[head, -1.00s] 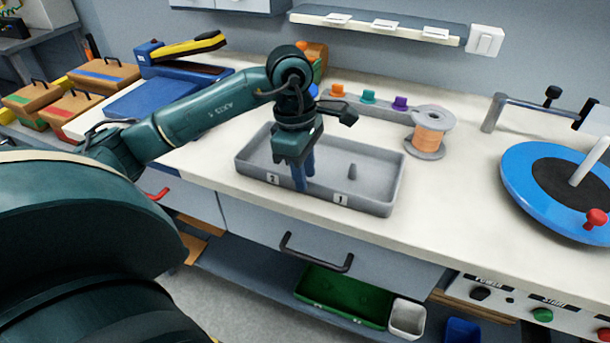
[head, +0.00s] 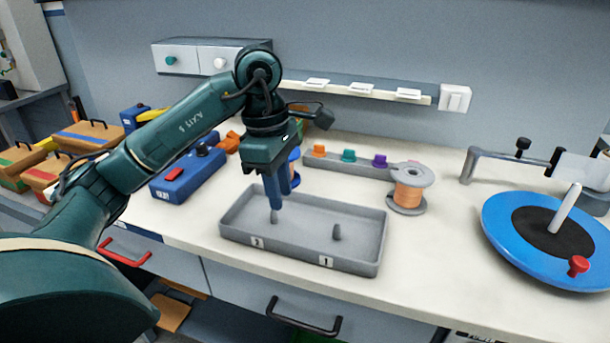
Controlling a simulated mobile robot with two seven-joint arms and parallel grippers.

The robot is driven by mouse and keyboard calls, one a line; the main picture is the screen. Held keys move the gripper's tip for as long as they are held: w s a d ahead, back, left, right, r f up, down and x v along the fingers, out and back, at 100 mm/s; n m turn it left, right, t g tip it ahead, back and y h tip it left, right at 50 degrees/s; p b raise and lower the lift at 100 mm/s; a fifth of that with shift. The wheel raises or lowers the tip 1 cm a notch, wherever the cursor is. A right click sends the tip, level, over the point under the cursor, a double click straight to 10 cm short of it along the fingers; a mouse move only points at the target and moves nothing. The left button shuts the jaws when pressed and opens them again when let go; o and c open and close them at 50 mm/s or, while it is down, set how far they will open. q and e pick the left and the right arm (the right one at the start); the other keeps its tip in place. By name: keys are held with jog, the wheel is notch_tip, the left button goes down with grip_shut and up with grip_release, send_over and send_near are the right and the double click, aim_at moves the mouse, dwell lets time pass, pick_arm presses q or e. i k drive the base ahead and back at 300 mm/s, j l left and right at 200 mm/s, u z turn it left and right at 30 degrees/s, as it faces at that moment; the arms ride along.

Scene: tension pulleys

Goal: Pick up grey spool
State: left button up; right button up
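A spool with grey flanges and orange-copper winding (head: 409,194) stands upright on the bench, right of centre in the head view. No all-grey spool shows clearly. My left gripper (head: 278,207) points down above the left part of a grey tray (head: 374,262). Its blue fingers appear close together with nothing visible held, and I cannot tell whether they are shut. The gripper is well to the left of the spool and apart from it. The tray has two short pegs and labels 2 and 1; the fingers partly overlap the left peg. My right gripper is not in view.
Behind the tray is a grey rack (head: 343,166) with orange, teal and purple knobs. A blue turntable (head: 505,233) with an upright post stands at right. A blue box (head: 186,177) with a red button is at left. Bare bench lies between spool and turntable.

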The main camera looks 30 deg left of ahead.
aim_at(407, 200)
jog(key=k, duration=1)
